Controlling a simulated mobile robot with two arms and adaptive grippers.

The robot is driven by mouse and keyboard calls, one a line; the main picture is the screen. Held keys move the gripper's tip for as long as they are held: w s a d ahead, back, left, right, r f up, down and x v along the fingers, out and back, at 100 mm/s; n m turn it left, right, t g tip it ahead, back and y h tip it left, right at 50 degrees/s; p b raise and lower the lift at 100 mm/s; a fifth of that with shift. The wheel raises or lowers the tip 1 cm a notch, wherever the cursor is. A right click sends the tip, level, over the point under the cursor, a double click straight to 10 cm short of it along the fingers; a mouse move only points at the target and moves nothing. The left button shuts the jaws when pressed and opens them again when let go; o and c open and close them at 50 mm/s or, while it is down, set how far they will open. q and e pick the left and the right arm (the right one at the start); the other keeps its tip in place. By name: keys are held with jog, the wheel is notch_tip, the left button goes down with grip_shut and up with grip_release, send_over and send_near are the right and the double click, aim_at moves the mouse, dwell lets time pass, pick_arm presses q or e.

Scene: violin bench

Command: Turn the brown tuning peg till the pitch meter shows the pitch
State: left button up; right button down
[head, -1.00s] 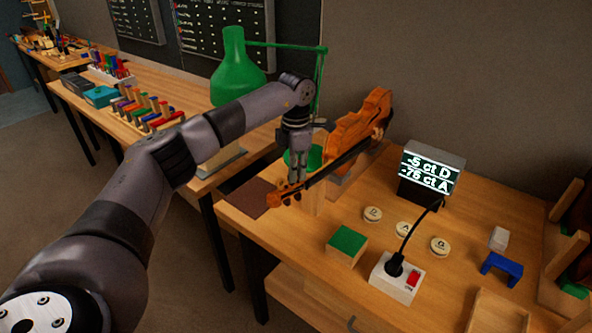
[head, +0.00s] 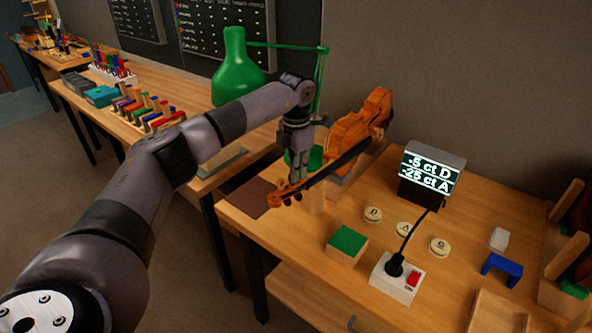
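The orange-brown violin (head: 358,128) lies tilted on a support on the bench, its neck toward the front left. Its scroll and pegbox (head: 284,200) are at the near end, with small pegs hard to tell apart. My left gripper (head: 291,183) points down at the pegbox. Its fingers look shut on the brown tuning peg there, which they mostly hide. The pitch meter (head: 430,173) stands behind, to the right, and reads "-5 ct D" and "-25 ct A". My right gripper is not in view.
A green-topped block (head: 347,244), several round lettered discs (head: 439,247), a power socket with a red switch (head: 398,276) and a blue bracket (head: 501,268) lie on the bench. A green lamp (head: 237,75) stands behind my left arm.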

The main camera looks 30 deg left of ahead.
pick_arm(q)
jog(key=o, duration=0.5)
jog(key=shift+c, duration=0.2)
jog(key=shift+r, duration=0.1)
notch_tip(320, 180, up, 12)
dwell(1.7)
